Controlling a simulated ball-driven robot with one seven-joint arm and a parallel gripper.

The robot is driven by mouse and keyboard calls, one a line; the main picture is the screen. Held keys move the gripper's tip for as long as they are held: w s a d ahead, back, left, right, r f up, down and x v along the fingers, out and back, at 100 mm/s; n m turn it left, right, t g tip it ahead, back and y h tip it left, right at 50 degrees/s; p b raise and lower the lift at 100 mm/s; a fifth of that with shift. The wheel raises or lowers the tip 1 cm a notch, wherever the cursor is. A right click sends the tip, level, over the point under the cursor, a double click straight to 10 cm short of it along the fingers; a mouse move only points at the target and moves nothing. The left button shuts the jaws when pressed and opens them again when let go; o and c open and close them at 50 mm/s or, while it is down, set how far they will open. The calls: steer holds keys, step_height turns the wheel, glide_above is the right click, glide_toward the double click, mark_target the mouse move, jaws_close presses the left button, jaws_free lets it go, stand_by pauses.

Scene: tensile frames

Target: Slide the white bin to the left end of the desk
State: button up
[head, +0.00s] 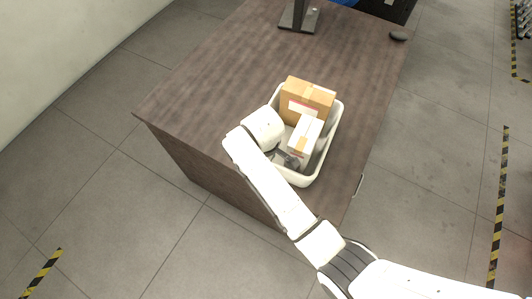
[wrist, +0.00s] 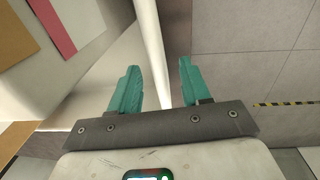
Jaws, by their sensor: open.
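The white bin (head: 297,180) stands on the brown desk (head: 215,85), near its right front part. It holds a brown cardboard box (head: 308,92) and a smaller white box with tan tape (head: 304,138). My gripper (head: 288,160) is at the bin's near side, partly hidden by my arm. In the wrist view my gripper (wrist: 159,64) has its two teal fingers apart. The pale rim of the bin (wrist: 150,40) runs between them, with one finger on each side. I cannot tell if either finger touches the wall.
The desk's left part is bare. A monitor stand (head: 298,17) is at the desk's far edge, and a dark mouse (head: 398,36) lies at the far right corner. Grey tiled floor (head: 430,150) with yellow-black tape surrounds the desk. A pale wall is at the left.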

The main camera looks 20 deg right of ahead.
steer(key=r, duration=0.5)
steer(key=shift+s+a+r, duration=0.15)
steer(key=shift+a+r, duration=0.05)
steer(key=shift+r, duration=0.2)
